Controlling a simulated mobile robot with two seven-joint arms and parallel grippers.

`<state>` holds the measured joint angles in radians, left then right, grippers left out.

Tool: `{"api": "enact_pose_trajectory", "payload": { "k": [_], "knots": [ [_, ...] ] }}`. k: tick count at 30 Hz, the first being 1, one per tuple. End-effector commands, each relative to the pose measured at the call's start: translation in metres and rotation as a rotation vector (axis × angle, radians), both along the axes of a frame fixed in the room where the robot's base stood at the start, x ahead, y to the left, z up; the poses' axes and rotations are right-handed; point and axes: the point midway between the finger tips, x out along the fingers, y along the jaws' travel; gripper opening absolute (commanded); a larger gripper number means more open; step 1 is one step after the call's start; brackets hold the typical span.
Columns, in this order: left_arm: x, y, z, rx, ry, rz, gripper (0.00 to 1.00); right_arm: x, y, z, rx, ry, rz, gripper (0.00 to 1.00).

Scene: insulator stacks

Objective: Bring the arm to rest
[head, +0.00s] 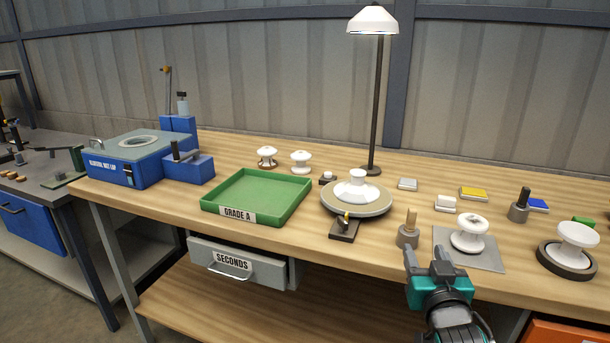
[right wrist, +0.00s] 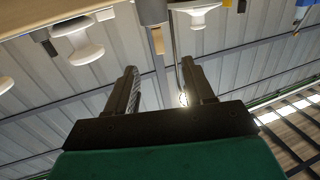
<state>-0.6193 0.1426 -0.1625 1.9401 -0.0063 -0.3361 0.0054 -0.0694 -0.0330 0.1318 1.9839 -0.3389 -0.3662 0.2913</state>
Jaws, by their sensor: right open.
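My right gripper (head: 427,262) is at the front edge of the wooden workbench (head: 330,247), in front of the grey mat (head: 484,259). Its two dark fingers stand apart with nothing between them. In the right wrist view the open fingers (right wrist: 157,90) also show empty, with white insulators (right wrist: 82,46) beyond them near the top. A white insulator (head: 470,232) stands on the grey mat, just right of and behind the gripper. My left gripper does not show in either view.
A green tray (head: 283,205) marked GRADE A, a round turntable (head: 375,205) with a white insulator, and a lamp (head: 372,22) stand on the bench. A blue machine (head: 112,172) is at left. Another insulator (head: 577,240) sits in a dark ring at right. A SECONDS drawer (head: 270,276) hangs below.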

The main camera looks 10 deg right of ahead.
Motion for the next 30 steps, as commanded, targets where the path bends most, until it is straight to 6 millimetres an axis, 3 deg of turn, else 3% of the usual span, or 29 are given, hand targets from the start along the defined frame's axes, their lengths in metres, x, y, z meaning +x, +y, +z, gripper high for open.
{"api": "enact_pose_trajectory", "payload": {
  "k": [5, 9, 12, 15, 18, 21, 30],
  "knots": [
    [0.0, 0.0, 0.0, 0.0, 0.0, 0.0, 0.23, -0.031, 0.032, -0.069, -0.024, 0.156, 0.107, 0.53],
    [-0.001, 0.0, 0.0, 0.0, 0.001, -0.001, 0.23, -0.085, 0.07, -0.143, -0.033, 0.335, 0.24, 0.53],
    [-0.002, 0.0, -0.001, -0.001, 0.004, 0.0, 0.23, -0.127, 0.094, -0.184, -0.027, 0.445, 0.323, 0.53],
    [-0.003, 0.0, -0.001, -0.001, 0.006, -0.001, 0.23, -0.163, 0.112, -0.212, -0.019, 0.527, 0.388, 0.53],
    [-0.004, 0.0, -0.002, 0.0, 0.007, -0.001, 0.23, -0.187, 0.123, -0.227, -0.01, 0.578, 0.428, 0.53],
    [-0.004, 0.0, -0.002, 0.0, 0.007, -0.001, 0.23, -0.198, 0.128, -0.234, -0.005, 0.599, 0.444, 0.53],
    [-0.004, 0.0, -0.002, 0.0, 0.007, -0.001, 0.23, -0.199, 0.129, -0.235, -0.004, 0.601, 0.446, 0.53]
  ]
}}
